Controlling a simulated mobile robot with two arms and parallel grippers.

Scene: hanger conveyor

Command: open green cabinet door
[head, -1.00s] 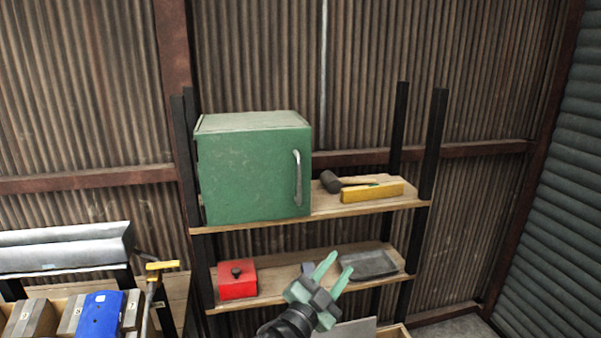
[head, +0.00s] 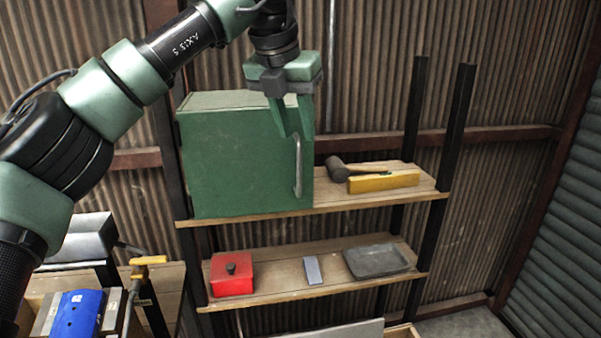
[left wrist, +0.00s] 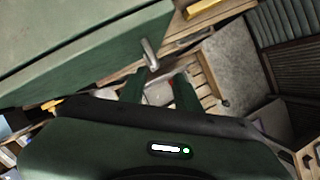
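The green cabinet (head: 235,160) stands on the upper shelf with its door closed. Its metal handle (head: 298,166) runs upright near the right edge of the door. My left gripper (head: 293,128) points down in front of the door's upper right part, just above the handle. Its fingers are apart, with nothing between them that I can make out. In the left wrist view the fingers (left wrist: 158,92) are spread, and the handle (left wrist: 150,55) shows just beyond them, near the cabinet (left wrist: 80,45). I cannot tell whether they touch the handle. My right gripper is not in view.
A mallet (head: 337,170) and a yellow level (head: 384,182) lie right of the cabinet. The lower shelf holds a red box (head: 231,275), a small grey block (head: 313,270) and a dark tray (head: 376,262). A blue object (head: 77,314) is at lower left.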

